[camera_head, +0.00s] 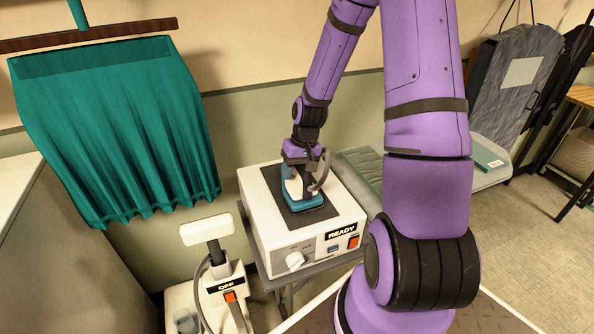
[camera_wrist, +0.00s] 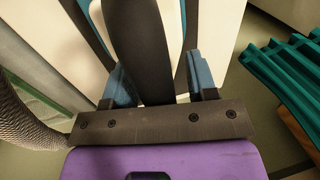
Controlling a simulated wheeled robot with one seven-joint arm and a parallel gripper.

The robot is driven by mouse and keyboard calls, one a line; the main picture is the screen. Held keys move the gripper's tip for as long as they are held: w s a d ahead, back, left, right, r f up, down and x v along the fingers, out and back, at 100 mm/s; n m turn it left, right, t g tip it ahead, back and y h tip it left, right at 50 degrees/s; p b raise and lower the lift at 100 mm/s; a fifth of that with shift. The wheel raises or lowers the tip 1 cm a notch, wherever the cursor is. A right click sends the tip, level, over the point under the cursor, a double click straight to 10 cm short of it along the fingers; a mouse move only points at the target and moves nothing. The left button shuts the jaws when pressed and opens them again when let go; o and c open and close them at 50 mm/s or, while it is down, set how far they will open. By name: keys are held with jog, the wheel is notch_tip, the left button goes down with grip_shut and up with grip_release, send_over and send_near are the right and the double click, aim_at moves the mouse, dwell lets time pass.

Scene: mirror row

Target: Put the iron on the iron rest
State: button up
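The iron (camera_head: 307,203) has a teal base, a white body and a dark handle. In the head view it sits flat on the dark pad of the white box marked READY, which appears to be the iron rest (camera_head: 262,218). My gripper (camera_head: 305,170) is down at the iron from above. In the wrist view the dark handle (camera_wrist: 143,45) runs between my two blue-padded fingers (camera_wrist: 160,78). The left finger is close to the handle, and a white gap shows between the handle and the right finger. The fingertips are partly hidden in the head view.
A white steamer marked OFF (camera_head: 222,284) stands left of the box. A teal curtain (camera_head: 118,130) hangs at the left. A grey cord (camera_wrist: 25,115) shows in the wrist view.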

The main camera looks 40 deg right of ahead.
notch_tip(320, 180, up, 11)
jog(key=d, duration=0.2)
jog(key=s+a+r+n+t+h, duration=0.1)
jog(key=s+a+r, duration=0.35)
jog(key=r, duration=0.35)
jog(key=s+a+r+n+t+h, duration=0.1)
jog(key=s+a+r+h, duration=0.1)
jog(key=s+a+r, duration=0.4)
jog(key=s+a+r+n+t, duration=0.1)
jog(key=s+a+r+t, duration=0.1)
jog(key=s+r, duration=0.5)
jog(key=s+a, duration=0.1)
jog(key=s, duration=0.2)
jog(key=shift+s+r+t+y, duration=0.3)
jog(key=shift+r+t+y, duration=0.1)
dwell(0.3)
